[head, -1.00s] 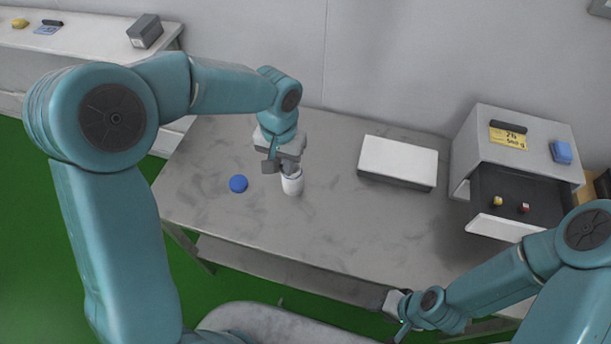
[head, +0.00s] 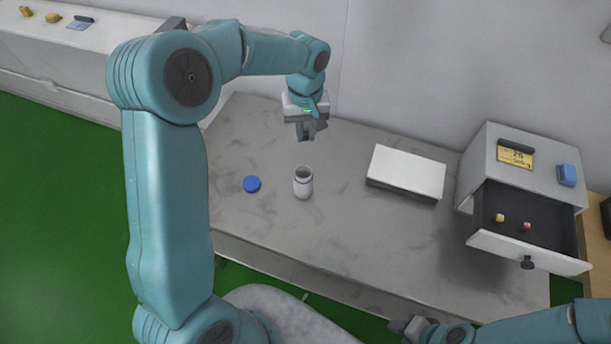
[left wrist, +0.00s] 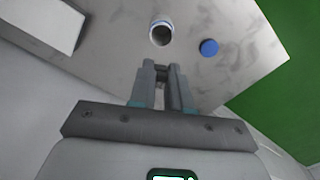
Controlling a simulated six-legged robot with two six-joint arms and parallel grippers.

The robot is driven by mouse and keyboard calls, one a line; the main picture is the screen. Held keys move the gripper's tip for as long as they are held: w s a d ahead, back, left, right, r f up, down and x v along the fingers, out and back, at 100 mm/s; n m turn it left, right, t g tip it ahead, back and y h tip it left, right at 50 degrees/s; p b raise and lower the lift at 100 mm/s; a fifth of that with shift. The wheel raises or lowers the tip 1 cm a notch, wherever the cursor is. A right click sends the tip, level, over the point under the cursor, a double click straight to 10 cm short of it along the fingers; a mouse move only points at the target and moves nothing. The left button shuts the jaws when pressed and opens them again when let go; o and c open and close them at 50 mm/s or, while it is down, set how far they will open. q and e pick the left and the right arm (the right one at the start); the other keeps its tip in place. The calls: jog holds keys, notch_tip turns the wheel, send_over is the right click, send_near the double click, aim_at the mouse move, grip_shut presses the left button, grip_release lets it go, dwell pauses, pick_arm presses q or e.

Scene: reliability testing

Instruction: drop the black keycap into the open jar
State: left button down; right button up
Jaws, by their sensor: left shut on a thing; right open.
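A round blue lid (head: 251,184) lies left of the jar. My right gripper (head: 405,326) is open and low at the table's front edge, partly seen.
A white flat box (head: 407,171) lies right of the jar. A grey cabinet (head: 505,165) with an open drawer (head: 527,247) holding small coloured blocks stands at the right. The table between the jar and the front edge is clear.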

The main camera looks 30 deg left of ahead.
pick_arm(q)
jog(key=shift+a, duration=0.3)
jog(key=shift+f+n+b, duration=0.25)
jog(key=shift+n+b, duration=0.05)
jog(key=shift+b, duration=0.05)
jog(key=b, duration=0.6)
send_near(304, 182)
jog(key=w+a+r, duration=0.1)
jog(key=w, duration=0.1)
jog(key=shift+s+a+f, duration=0.1)
jog(key=shift+s+f, duration=0.05)
jog(key=shift+f, duration=0.15)
jog(key=shift+f, duration=0.1)
jog(key=shift+f+b, duration=1.45)
jog(key=shift+f, duration=0.1)
jog(key=shift+f, duration=0.1)
